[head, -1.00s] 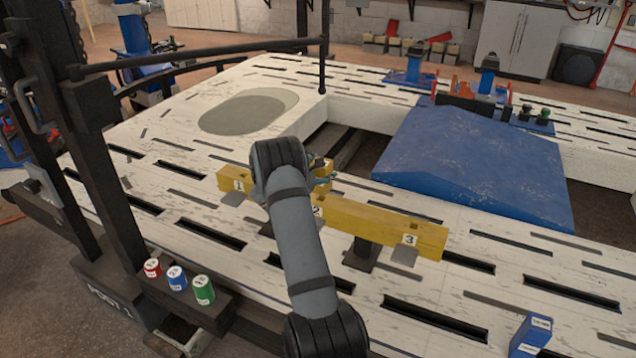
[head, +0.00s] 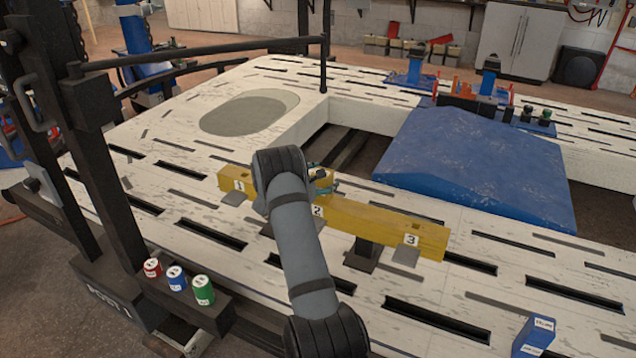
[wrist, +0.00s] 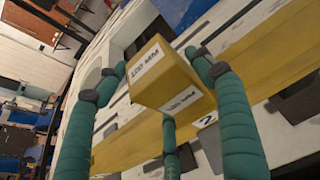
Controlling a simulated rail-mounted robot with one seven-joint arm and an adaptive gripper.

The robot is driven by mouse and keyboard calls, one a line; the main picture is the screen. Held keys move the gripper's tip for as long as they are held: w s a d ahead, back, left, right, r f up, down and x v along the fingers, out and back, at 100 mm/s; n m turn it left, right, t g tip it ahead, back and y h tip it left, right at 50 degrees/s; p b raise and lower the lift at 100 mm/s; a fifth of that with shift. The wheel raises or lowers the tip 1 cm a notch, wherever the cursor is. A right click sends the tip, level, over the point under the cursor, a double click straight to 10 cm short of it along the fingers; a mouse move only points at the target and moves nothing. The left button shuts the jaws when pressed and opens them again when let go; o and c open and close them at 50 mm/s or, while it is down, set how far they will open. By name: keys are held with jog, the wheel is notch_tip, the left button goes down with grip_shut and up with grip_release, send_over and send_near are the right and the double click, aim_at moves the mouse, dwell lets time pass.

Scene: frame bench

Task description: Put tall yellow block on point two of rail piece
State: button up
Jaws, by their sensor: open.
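The tall yellow block (wrist: 160,72) carries "100 MM" labels and stands on the yellow rail piece (head: 378,222), right by the label 2 in the wrist view. In the head view only a part of the block (head: 325,181) shows behind my arm. My gripper (wrist: 163,92) is open, its green fingers spread around the block with visible gaps at the upper sides. Contact by the lower finger cannot be told. In the head view my gripper (head: 322,173) is mostly hidden by my arm. Labels 1, 2 and 3 mark the rail piece.
The rail piece stands on dark supports on a slotted white bench (head: 520,275). A blue wedge (head: 475,165) lies behind it. Red, blue and green cans (head: 203,290) stand at the front left. A blue block (head: 532,337) is at the front right.

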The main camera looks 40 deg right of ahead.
jog(key=shift+r, duration=0.15)
jog(key=p+v, duration=0.1)
jog(key=v, duration=1.1)
jog(key=shift+c, duration=0.3)
dwell(1.6)
